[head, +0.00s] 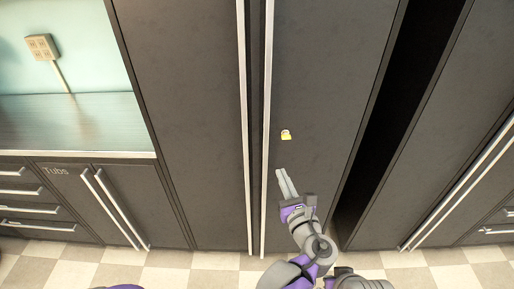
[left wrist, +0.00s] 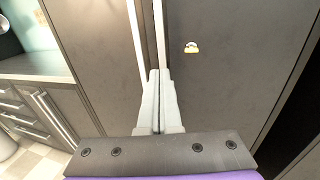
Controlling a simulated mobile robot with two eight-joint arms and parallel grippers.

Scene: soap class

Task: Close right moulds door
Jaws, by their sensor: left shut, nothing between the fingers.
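The right door (head: 318,95) of a tall dark cabinet carries a small yellow and white mark and a long pale vertical handle (head: 267,120) along its left edge. The left door (head: 192,110) stands beside it with its own long handle. A narrow dark strip runs between the two handles. I cannot tell whether the right door is fully closed. My left gripper (head: 281,172) is shut and empty, in front of the right door's lower part, right of its handle. In the left wrist view the shut fingers (left wrist: 156,75) overlap the handles; contact is unclear. My right gripper is not in view.
A dark open gap (head: 395,120) lies right of the right door, before another dark panel (head: 440,120) with handles. At left are a counter (head: 70,120) and a lower cabinet labelled Tubs (head: 90,195). Checkered floor (head: 200,265) shows below.

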